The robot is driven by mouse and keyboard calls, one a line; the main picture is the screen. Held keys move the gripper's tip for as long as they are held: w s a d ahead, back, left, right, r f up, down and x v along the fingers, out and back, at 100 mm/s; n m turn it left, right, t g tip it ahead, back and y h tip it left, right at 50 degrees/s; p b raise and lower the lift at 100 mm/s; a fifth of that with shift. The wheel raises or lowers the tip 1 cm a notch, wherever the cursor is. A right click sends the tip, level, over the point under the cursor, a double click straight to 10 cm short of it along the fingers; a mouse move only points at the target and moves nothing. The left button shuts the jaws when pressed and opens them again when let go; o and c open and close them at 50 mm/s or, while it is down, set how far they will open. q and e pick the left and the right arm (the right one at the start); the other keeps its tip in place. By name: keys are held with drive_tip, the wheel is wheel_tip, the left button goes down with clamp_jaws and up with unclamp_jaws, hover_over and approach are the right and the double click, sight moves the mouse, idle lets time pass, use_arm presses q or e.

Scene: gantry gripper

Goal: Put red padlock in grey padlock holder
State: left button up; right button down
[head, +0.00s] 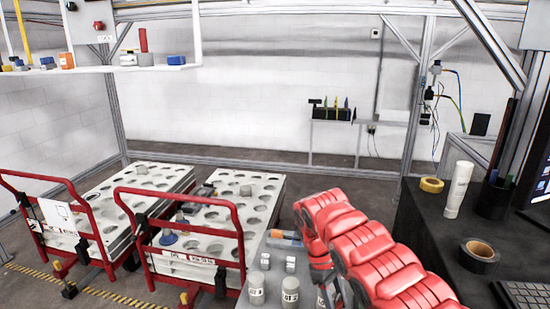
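I cannot pick out the red padlock for certain. A small red item (98,25) shows on a grey panel above the shelf at the upper left, too small to identify. I cannot make out a grey padlock holder for certain either. My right arm, with red covers, comes in from the lower right. Its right gripper (322,274) points down over the grey work surface, behind the labelled canisters. Its fingertips are largely hidden, so its opening does not show. My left gripper is not in view.
Labelled canisters (257,288) stand on the grey surface at the bottom middle. Two carts with red handles (190,195) and round-holed tops stand at left. A white shelf (150,67) holds small coloured items. A black bench (430,225) at right carries tape rolls and a bottle.

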drive_tip(key=s+d+f+m+g+y, duration=0.1)
drive_tip(key=s+f+m+y, duration=0.2)
drive_tip(key=f+m, duration=0.4)
drive_tip(key=shift+s+d+f+m+g+b, duration=0.15)
drive_tip(key=shift+s+d+m+g+b, duration=0.2)
drive_tip(key=shift+s+m, duration=0.75)
drive_tip(key=shift+w+d+m, duration=0.1)
drive_tip(key=shift+w+m, duration=0.2)
